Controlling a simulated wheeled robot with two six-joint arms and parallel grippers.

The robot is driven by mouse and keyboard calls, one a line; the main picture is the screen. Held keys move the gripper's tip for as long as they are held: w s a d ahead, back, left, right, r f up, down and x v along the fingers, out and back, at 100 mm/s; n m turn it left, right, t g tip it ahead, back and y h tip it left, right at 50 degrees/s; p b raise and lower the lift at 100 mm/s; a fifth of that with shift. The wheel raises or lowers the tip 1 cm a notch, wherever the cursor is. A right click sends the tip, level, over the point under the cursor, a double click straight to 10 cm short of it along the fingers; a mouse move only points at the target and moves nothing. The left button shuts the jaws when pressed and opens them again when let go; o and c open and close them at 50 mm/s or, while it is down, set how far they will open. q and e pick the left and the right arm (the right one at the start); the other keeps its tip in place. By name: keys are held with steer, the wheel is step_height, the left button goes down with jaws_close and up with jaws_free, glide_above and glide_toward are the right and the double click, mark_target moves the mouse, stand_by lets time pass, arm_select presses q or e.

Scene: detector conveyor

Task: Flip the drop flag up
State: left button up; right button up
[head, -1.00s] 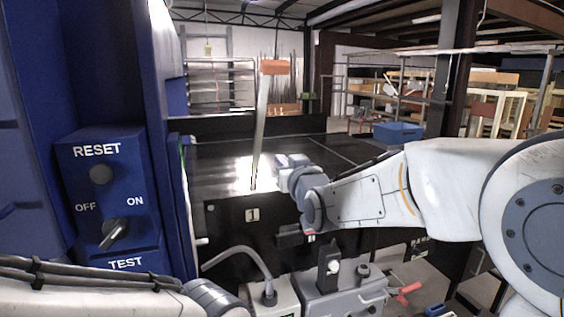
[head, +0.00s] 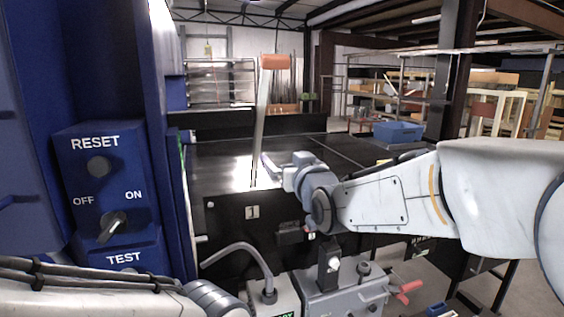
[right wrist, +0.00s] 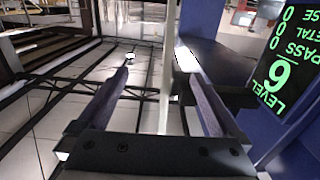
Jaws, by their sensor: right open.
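The drop flag is a thin pale arm with an orange tip (head: 275,62). My right gripper (head: 267,161) is open just right of the flag's lower part. In the right wrist view, a pale upright strip, apparently the flag arm (right wrist: 168,70), shows between the open fingers of the right gripper (right wrist: 160,78). I cannot tell whether they touch it. My left arm crosses the bottom left of the head view; its gripper is out of sight.
A blue control box (head: 108,190) with RESET, OFF/ON and TEST labels stands close on the left. The right wrist view shows a green-text display (right wrist: 275,75).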

steer(key=b+v, duration=0.3)
steer(key=v, duration=0.5)
